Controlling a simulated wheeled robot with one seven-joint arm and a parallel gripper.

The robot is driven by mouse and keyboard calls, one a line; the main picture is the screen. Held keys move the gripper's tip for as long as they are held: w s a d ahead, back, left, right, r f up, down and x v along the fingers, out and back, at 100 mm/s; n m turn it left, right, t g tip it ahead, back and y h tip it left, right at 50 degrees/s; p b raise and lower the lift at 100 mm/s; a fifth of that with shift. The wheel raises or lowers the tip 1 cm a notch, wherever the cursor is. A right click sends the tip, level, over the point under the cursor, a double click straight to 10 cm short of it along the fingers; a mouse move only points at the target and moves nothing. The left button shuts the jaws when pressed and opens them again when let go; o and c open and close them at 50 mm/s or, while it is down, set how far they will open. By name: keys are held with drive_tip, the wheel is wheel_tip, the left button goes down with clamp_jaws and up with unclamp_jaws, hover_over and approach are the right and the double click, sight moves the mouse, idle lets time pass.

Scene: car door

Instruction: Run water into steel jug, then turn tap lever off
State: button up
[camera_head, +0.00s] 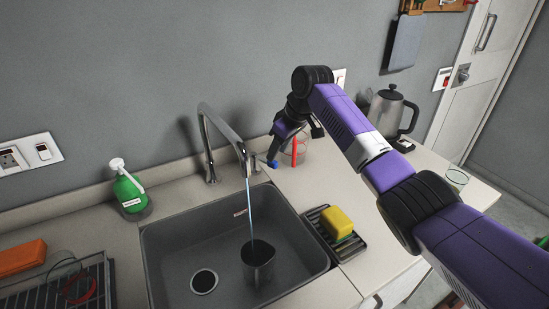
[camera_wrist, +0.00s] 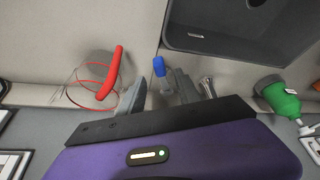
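The steel jug (camera_head: 258,266) stands upright in the sink, its inside dark and its water level not readable. A thin water stream (camera_head: 249,210) runs from the curved tap (camera_head: 207,125) into its mouth. The tap lever's blue tip (camera_head: 272,163) shows right of the spout, and also in the wrist view (camera_wrist: 159,67). My gripper (camera_head: 277,150) is at the lever, pointing down. In the wrist view my gripper's fingers (camera_wrist: 158,92) stand apart, with the blue tip in the gap between them. I cannot tell whether either finger touches the lever.
A glass (camera_head: 295,149) with a red handle stands close to the right of my gripper. A yellow sponge (camera_head: 337,222) lies on a rack right of the sink (camera_head: 188,239). A kettle (camera_head: 390,112) stands behind my arm.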

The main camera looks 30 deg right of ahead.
drive_tip(key=shift+v, duration=1.55)
idle(4.5)
